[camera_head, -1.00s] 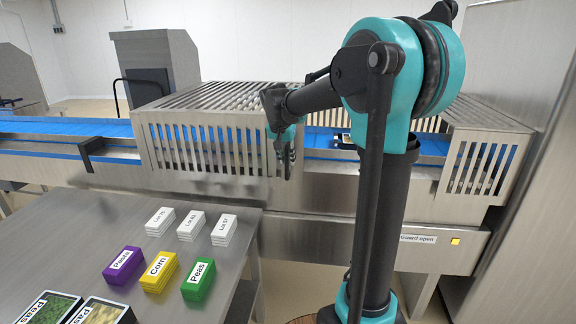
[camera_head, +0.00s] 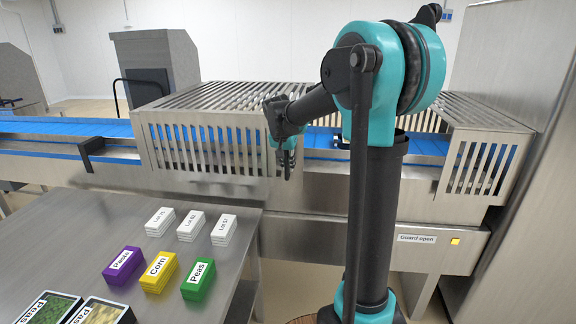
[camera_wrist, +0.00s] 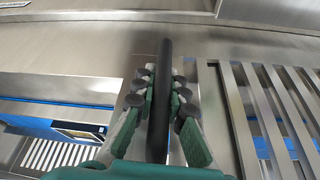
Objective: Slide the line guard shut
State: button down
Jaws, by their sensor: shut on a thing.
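The line guard (camera_head: 207,173) is a slatted steel cover over the conveyor, left of centre in the head view. Its slats (camera_wrist: 262,100) show at the right in the wrist view. A dark upright handle bar (camera_wrist: 160,90) stands at the guard's right edge. My gripper (camera_wrist: 161,90) is shut on this handle, with a finger on each side of it. In the head view my gripper (camera_head: 287,160) is at the guard's right end, and the handle is mostly hidden there. A gap with blue belt (camera_head: 324,139) lies between the guard and a fixed slatted section (camera_head: 480,165) at the right.
A label reading "Guard open" (camera_head: 417,239) and a yellow light (camera_head: 455,241) are on the machine's front. A tray (camera_wrist: 80,130) sits on the belt in the gap. A steel table (camera_head: 80,225) with coloured label stacks stands at the front left.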

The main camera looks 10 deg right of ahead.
jog(key=shift+d, duration=0.1)
dwell(0.4)
jog(key=s+d, duration=0.5)
jog(key=d, duration=1.1)
jog(key=s+d, duration=0.5)
jog(key=d, duration=1.1)
jog(key=s+d, duration=0.6)
jog(key=d, duration=1)
jog(key=shift+d, duration=0.35)
jog(key=c, duration=1.8)
grip_release()
jog(key=shift+d, duration=0.1)
jog(key=shift+r, duration=0.1)
jog(key=v, duration=1.1)
jog(key=shift+s+r, duration=0.2)
jog(key=shift+r, duration=0.15)
